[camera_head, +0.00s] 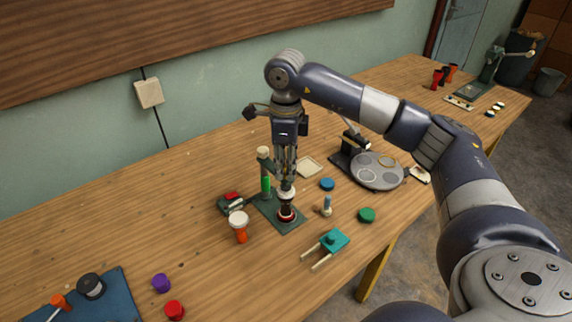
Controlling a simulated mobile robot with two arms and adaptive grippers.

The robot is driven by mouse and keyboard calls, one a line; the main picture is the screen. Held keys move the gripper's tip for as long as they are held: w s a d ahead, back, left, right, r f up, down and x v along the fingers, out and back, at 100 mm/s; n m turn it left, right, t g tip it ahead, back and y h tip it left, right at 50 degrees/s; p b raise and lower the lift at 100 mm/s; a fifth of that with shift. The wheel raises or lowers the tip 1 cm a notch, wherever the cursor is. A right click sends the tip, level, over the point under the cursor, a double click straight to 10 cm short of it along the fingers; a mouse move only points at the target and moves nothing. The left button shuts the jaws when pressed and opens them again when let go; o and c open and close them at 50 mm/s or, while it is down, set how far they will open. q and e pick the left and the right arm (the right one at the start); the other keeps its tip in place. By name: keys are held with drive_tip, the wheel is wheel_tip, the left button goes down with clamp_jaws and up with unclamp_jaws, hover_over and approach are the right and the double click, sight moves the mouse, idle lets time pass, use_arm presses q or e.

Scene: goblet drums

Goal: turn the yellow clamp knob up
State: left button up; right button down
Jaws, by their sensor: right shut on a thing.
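My right gripper (286,178) points straight down over a green clamp stand (287,222). Its fingers are closed around the top of a small dark red piece with a pale top (287,194), which is upright on the stand's base. I cannot make out a clearly yellow knob; the fingers cover part of the stand. My left gripper is not in view.
An orange goblet drum with a white top (239,229) stands close left of the stand. A round grey turntable (378,172) is behind. The table's left middle is clear.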

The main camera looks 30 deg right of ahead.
sight(285, 168)
drive_tip(key=c, duration=1.4)
unclamp_jaws()
drive_tip(key=shift+o, duration=0.2)
wheel_tip(285, 168, up, 12)
